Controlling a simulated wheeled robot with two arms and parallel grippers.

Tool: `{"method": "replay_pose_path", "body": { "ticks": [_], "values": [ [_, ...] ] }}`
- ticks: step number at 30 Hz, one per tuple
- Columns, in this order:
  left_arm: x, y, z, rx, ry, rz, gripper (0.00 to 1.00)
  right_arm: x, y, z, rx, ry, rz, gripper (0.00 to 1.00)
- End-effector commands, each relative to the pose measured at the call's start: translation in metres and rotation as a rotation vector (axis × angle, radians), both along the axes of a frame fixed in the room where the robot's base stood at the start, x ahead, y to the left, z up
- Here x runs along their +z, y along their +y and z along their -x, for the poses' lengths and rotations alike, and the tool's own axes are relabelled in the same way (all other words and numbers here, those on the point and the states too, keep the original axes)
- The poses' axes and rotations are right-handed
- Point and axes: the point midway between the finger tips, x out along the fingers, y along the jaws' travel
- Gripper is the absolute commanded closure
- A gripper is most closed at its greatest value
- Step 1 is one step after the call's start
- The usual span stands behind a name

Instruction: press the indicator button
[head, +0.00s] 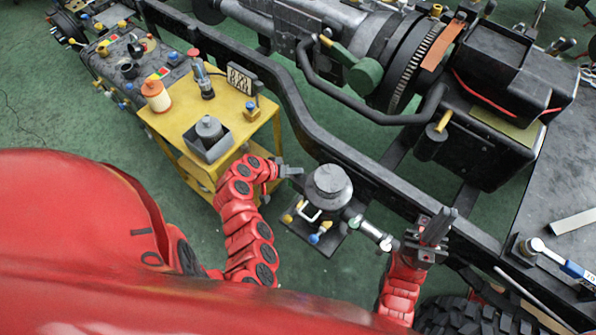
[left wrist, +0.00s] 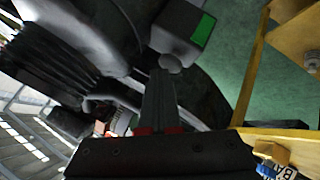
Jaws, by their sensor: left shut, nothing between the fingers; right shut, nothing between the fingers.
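My left gripper (head: 293,171) is shut and empty between the yellow cart and the round-topped dark unit (head: 328,186). In the left wrist view its closed fingers (left wrist: 162,78) point at a small round grey knob (left wrist: 170,62), close to it; I cannot tell whether they touch. The knob is by a grey box (left wrist: 178,28) with a bright green face (left wrist: 203,31). No label shows, so I cannot tell for certain which part is the indicator button. My right gripper (head: 437,228) is shut and empty, beside the dark chassis rail, right of the round-topped unit.
A yellow cart (head: 185,122) holds an orange and white bottle (head: 156,96), a grey box with a dark cylinder (head: 208,135) and small devices. The long black chassis rail (head: 300,105) runs diagonally behind my arms. A tyre (head: 470,315) is at the lower right.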

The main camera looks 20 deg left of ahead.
Motion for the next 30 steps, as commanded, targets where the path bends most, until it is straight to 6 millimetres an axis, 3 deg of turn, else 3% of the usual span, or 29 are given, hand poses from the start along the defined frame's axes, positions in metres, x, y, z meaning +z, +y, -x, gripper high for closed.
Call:
{"method": "replay_pose_path", "body": {
  "ticks": [12, 24, 30],
  "values": [
    [-0.001, -0.001, 0.001, -0.002, 0.003, 0.000, 1.00, -0.001, 0.000, 0.000, 0.000, 0.000, 0.000, 1.00],
    [0.019, 0.000, 0.000, -0.002, 0.001, -0.001, 1.00, 0.008, 0.000, 0.000, 0.000, 0.000, 0.000, 1.00],
    [0.021, -0.001, 0.000, -0.001, 0.001, 0.000, 1.00, 0.008, 0.000, 0.000, 0.000, 0.000, 0.000, 1.00]
  ]
}}
